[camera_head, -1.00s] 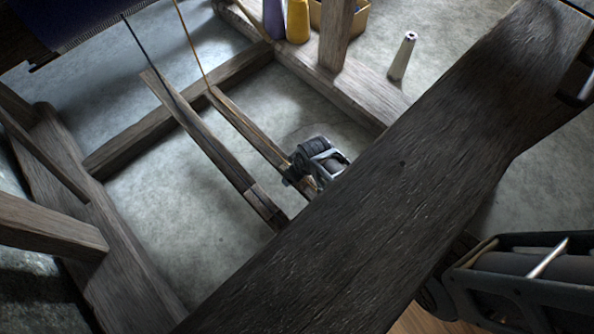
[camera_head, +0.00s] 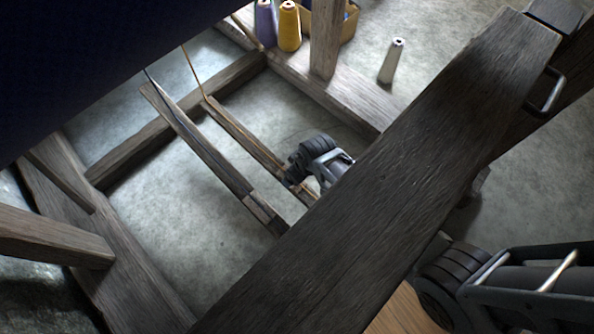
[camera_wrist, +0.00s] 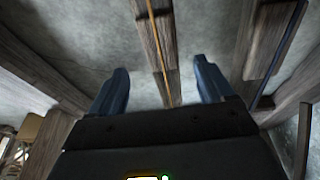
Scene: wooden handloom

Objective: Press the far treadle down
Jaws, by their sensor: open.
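Two long wooden treadles lie side by side inside the floor frame. The left treadle (camera_head: 203,147) hangs from a dark cord, and the right treadle (camera_head: 243,131) from an orange cord. My gripper (camera_head: 296,174) is at the near part of the right treadle; its fingertips are mostly hidden in the head view. In the wrist view my gripper (camera_wrist: 162,85) is open, its two blue fingers apart, with the orange-cord treadle (camera_wrist: 153,35) running between and beyond them. The other treadle (camera_wrist: 268,38) is to the right there. I cannot tell whether my gripper touches the wood.
A broad dark beam (camera_head: 400,170) crosses in front of my arm. Frame rails (camera_head: 180,120) enclose the treadles. A purple cone (camera_head: 265,24), a yellow cone (camera_head: 289,27), a box (camera_head: 349,25) and a pale cone (camera_head: 391,62) stand at the back. Dark cloth (camera_head: 70,60) covers the upper left.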

